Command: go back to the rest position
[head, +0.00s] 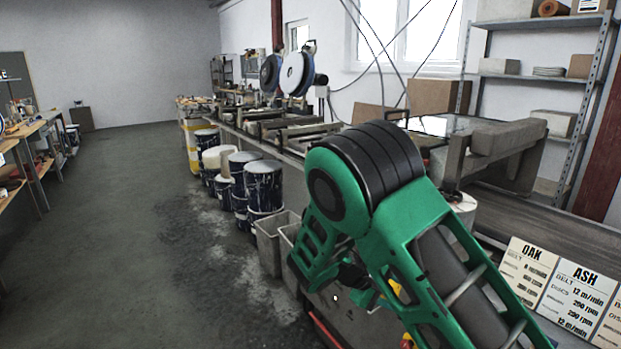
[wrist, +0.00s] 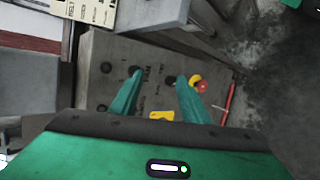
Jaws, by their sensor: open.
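My gripper (wrist: 157,80) shows in the wrist view as two green fingers with dark tips, spread apart with nothing between them. It is over a grey control panel (wrist: 110,48) with dark knobs and lettering. I cannot tell how far the tips are from the panel. A red button with a yellow surround (wrist: 200,86) is just right of the right finger, and a yellow tag (wrist: 162,116) shows between the finger bases. In the head view my green arm is bent in the foreground and largely hides the gripper and panel.
Grey bins (head: 268,240) and paint drums (head: 264,186) stand left of the arm along the conveyor line. OAK (head: 528,270) and ASH (head: 580,300) cards are at the right by the belt (head: 570,228). A red bar (wrist: 229,104) lies right of the panel. The floor (head: 130,230) at left is open.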

